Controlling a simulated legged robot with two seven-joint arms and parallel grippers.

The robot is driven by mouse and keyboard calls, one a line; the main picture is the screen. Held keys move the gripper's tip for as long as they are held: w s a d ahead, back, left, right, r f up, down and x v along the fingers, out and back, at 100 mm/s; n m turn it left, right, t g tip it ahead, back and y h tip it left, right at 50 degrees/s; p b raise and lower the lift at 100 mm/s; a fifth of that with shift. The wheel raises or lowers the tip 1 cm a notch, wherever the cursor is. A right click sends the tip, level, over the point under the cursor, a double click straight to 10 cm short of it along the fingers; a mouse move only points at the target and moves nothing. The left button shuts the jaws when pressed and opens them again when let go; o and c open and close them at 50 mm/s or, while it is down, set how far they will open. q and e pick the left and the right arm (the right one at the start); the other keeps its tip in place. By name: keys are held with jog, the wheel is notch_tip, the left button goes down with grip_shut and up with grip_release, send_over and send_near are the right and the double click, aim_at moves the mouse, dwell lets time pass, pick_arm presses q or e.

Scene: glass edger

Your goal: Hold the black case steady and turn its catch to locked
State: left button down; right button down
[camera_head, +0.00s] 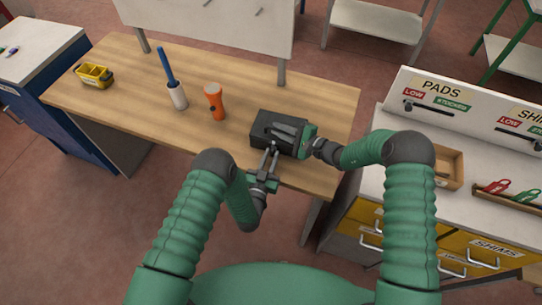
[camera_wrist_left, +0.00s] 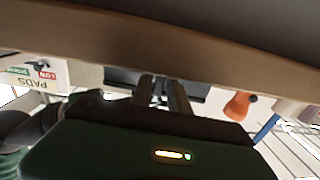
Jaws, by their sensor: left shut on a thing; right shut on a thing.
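The black case (camera_head: 262,122) sits near the front edge of the wooden workbench, towards its right end. My left gripper (camera_head: 273,148) reaches it from the front, its fingers shut on the near side of the case. In the left wrist view the left fingers (camera_wrist_left: 165,95) meet the dark case (camera_wrist_left: 122,77). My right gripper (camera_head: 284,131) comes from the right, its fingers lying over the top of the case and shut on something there. The catch cannot be made out; the right gripper covers that part.
A yellow caddy (camera_head: 95,75) is at the bench's far left. A drawer cabinet (camera_head: 370,214) stands close on the right. The bench (camera_head: 130,95) is otherwise clear.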

pick_arm(q)
jog(key=shift+a+f, duration=0.25)
pick_arm(e)
jog(key=shift+w+d+f, duration=0.1)
jog(key=shift+d+f, duration=0.05)
jog(key=shift+d, duration=0.1)
pick_arm(q)
jog(key=c, duration=1.6)
grip_release()
jog(key=shift+c, duration=0.2)
jog(key=shift+o, duration=0.8)
jog(key=shift+d+r, duration=0.15)
pick_arm(e)
jog(key=shift+a, duration=0.1)
pick_arm(q)
jog(key=shift+s, duration=0.1)
pick_arm(e)
jog(key=shift+a, duration=0.1)
pick_arm(q)
jog(key=v, duration=0.7)
jog(key=shift+s, duration=0.15)
pick_arm(e)
jog(key=c, duration=1.4)
grip_release()
